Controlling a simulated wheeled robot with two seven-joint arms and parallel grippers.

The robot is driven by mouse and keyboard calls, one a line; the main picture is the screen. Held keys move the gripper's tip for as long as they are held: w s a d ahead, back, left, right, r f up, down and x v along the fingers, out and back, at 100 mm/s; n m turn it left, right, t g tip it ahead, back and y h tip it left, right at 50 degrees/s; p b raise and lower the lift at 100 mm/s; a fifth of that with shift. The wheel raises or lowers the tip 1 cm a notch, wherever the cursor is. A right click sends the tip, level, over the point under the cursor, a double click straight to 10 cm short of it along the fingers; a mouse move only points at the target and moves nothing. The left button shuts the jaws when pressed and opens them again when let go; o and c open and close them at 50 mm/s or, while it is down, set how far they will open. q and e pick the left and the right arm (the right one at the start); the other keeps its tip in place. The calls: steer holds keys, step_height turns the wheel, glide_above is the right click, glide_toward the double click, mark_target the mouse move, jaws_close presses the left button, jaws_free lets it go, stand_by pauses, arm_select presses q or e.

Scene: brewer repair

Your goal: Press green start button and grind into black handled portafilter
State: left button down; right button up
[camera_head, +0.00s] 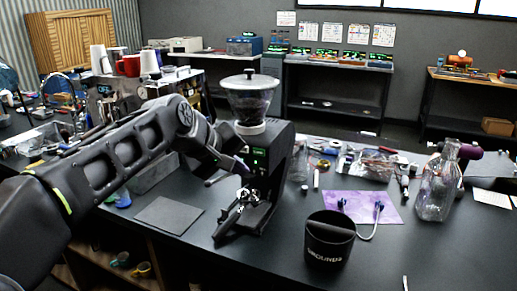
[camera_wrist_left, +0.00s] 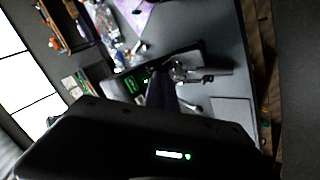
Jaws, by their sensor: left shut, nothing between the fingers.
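The black grinder (camera_head: 280,150) stands in the middle of the counter, with a clear hopper on top and small green lights on its front panel (camera_head: 258,152). It also shows in the left wrist view (camera_wrist_left: 122,86), turned sideways. The black-handled portafilter (camera_head: 240,208) sits low at the grinder's front, its handle toward me; its metal parts show in the left wrist view (camera_wrist_left: 180,70). My left gripper (camera_head: 241,167) is shut and empty, close to the green-lit panel. Its finger also shows in the left wrist view (camera_wrist_left: 160,84). I cannot tell whether it touches the button.
A black grounds bin (camera_head: 330,240) stands right of the grinder. A dark flat mat (camera_head: 168,215) is left of the grinder. The front right counter is mostly clear.

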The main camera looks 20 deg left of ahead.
mark_target(259, 152)
arm_select(q)
steer(key=shift+w+a+p, duration=0.1)
steer(key=shift+w+p, duration=1.6)
steer(key=shift+w, duration=1.25)
steer(key=shift+w, duration=0.1)
steer(key=shift+w+p, duration=0.3)
steer(key=shift+p, duration=0.05)
steer(key=shift+w+p, duration=0.3)
steer(key=shift+w, duration=0.05)
stand_by(0.5)
steer(key=shift+s+b, duration=0.6)
steer(key=shift+s, duration=0.2)
